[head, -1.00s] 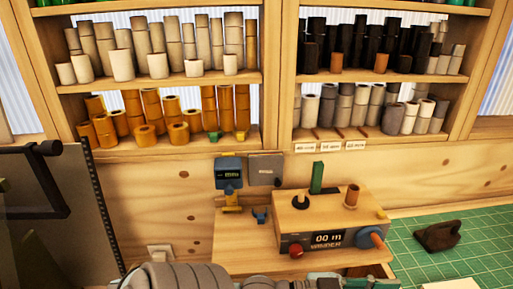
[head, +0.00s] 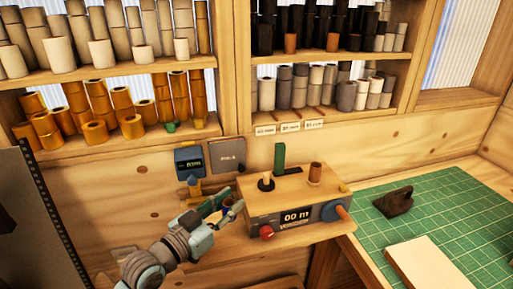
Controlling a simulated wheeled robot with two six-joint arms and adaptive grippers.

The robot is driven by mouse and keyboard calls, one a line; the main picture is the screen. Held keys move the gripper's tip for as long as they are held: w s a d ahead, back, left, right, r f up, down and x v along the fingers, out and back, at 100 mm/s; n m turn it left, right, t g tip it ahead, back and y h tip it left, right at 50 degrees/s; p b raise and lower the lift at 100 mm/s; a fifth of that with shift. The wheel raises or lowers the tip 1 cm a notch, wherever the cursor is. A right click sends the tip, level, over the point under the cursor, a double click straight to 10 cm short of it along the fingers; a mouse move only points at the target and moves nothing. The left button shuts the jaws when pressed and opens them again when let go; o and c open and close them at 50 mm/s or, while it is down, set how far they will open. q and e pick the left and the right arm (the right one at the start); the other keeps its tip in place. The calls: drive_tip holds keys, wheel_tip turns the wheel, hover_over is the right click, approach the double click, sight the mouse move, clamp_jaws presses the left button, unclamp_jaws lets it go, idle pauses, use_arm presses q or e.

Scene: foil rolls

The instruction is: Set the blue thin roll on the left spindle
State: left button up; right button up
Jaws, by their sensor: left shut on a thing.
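My left gripper (head: 226,205) reaches in from the bottom, just left of the winder box (head: 290,206). It is shut on the blue thin roll (head: 228,210), which shows only as a small dark blue patch between the fingers. The left spindle (head: 266,182) is a short dark peg on a black base on top of the box, to the right of the gripper and apart from it. A brown roll or peg (head: 315,172) stands upright at the right of the box top. My right gripper is out of view.
A green upright block (head: 279,157) stands behind the left spindle. A red knob (head: 267,232) and a display (head: 297,216) are on the box front. A green cutting mat (head: 430,215) with a dark tool (head: 394,202) lies to the right. Shelves of rolls (head: 97,135) stand behind.

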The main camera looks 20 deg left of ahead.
sight(266, 175)
use_arm(q)
drive_tip(key=w+r, duration=0.1)
drive_tip(key=w, duration=0.1)
drive_tip(key=w+d+r, duration=0.1)
drive_tip(key=w, duration=0.1)
drive_tip(key=w+r, duration=0.1)
drive_tip(key=w, duration=0.2)
drive_tip(key=shift+d, duration=0.15)
drive_tip(key=shift+c, duration=0.3)
drive_tip(key=w+d+r+h, duration=0.1)
drive_tip(key=r, duration=0.1)
drive_tip(key=w+d+r+m+b, duration=0.1)
drive_tip(key=w+d+r, duration=0.1)
drive_tip(key=w+d+r+g+h, duration=0.1)
drive_tip(key=w+r, duration=0.1)
drive_tip(key=shift+d+r+m+h, duration=0.3)
drive_tip(key=shift+d+r, duration=0.1)
wheel_tip(266, 175, down, 4)
drive_tip(key=b, duration=0.3)
drive_tip(key=shift+r+b, duration=0.2)
drive_tip(key=shift+b, duration=0.2)
drive_tip(key=shift+f+b, duration=1.15)
drive_tip(key=shift+f, duration=0.55)
drive_tip(key=o, duration=1)
drive_tip(key=shift+s+a, duration=0.1)
